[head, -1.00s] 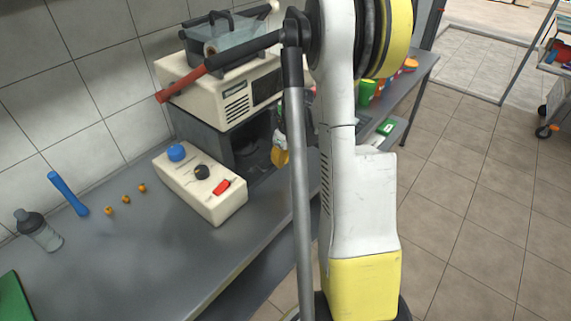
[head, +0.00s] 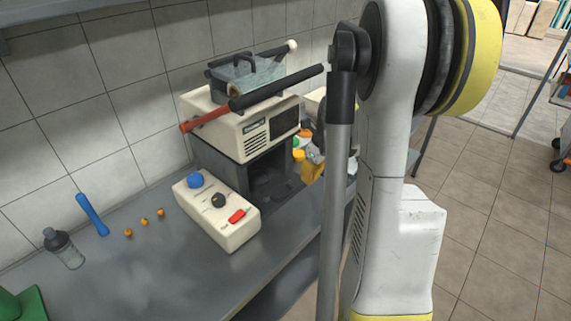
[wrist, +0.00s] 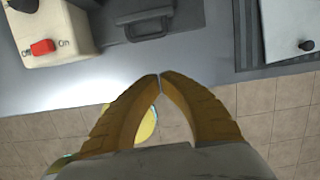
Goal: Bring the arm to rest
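My gripper (wrist: 159,78) shows in the wrist view with its two yellow fingers brought together at the tips. Nothing is visible between the tips. My arm (head: 385,170) stands tall at the right of the head view, in front of the counter. The gripper itself does not show in the head view.
The sugarcane press (head: 240,130) stands against the wall, with a red-and-black lever sticking out. A control box (head: 218,212) with a red switch sits before it. A bottle (head: 63,250) and blue rod (head: 92,215) are at left.

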